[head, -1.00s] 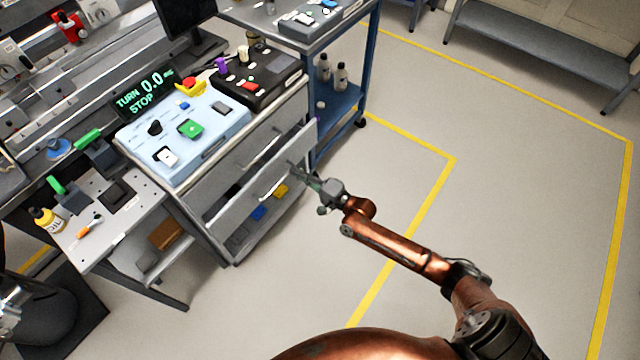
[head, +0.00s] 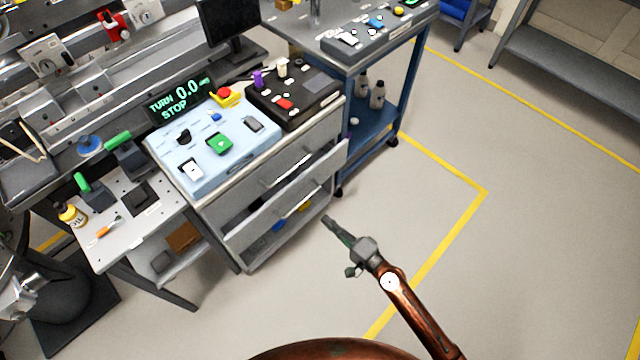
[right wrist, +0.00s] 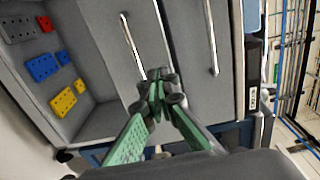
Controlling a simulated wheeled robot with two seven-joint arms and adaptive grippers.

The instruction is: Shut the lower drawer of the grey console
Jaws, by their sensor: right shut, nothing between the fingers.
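The grey console (head: 240,262) stands left of centre in the head view. Its lower drawer (head: 262,222) is pulled out part way, with a dark gap behind its top edge at the left. The front and bar handle of this drawer also show in the right wrist view (right wrist: 125,62). The upper drawer (head: 268,168) looks shut. My right gripper (head: 328,220) is shut and empty, in front of the console and apart from the lower drawer's front. In the right wrist view its fingertips (right wrist: 156,88) meet. My left gripper is out of view.
An open bay under the lower drawer holds blue (right wrist: 42,67) and yellow (right wrist: 63,101) blocks. A blue cart (head: 374,128) stands right of the console. A low side table (head: 105,242) stands to its left. The floor on the right, with yellow lines, is clear.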

